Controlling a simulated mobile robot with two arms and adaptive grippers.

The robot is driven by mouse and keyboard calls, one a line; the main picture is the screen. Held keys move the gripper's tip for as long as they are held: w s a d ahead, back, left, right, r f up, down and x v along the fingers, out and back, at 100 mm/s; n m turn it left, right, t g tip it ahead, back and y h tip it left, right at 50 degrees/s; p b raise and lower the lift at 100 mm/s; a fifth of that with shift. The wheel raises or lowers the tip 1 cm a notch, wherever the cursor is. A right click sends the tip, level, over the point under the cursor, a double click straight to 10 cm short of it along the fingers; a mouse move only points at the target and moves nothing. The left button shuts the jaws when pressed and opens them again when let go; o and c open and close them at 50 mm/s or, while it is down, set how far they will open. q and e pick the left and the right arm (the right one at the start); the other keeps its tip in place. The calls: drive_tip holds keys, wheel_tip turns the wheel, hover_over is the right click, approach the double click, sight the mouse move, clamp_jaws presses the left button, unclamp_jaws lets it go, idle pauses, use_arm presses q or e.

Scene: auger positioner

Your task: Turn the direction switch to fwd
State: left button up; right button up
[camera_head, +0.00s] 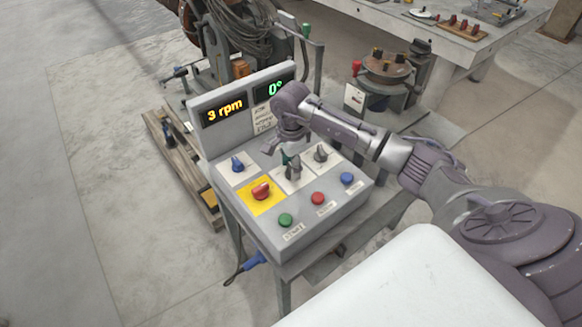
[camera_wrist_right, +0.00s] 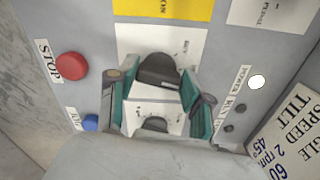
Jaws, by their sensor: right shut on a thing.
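The grey control box (camera_head: 345,205) stands in the middle of the head view. My right gripper (camera_head: 290,164) reaches down onto its middle white plate. In the right wrist view its two teal fingers (camera_wrist_right: 158,88) stand on either side of a dark knob, the direction switch (camera_wrist_right: 158,71), on a white plate with a REV label. The gripper is shut on this switch. The fingers partly hide the switch in the head view, so its exact setting is hard to read. My left gripper is not in view.
A black knob (camera_head: 320,153), a blue knob (camera_head: 237,165) and a red knob on yellow (camera_head: 261,190) sit close around the gripper. Green (camera_head: 285,220), red (camera_head: 318,198) and blue (camera_head: 347,179) buttons line the front. A display (camera_head: 224,112) reads 3 rpm.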

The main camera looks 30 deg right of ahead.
drive_tip(key=m+b, duration=0.1)
drive_tip(key=m, duration=0.2)
drive_tip(key=shift+f, duration=0.1)
drive_tip(key=shift+w+m+b, duration=0.1)
drive_tip(key=shift+m+b, duration=0.65)
drive_tip(key=shift+m, duration=0.95)
drive_tip(key=o, duration=1.2)
drive_tip(key=shift+c, duration=0.2)
drive_tip(key=shift+r, duration=0.35)
wheel_tip(320, 180, up, 12)
drive_tip(key=shift+f, duration=0.25)
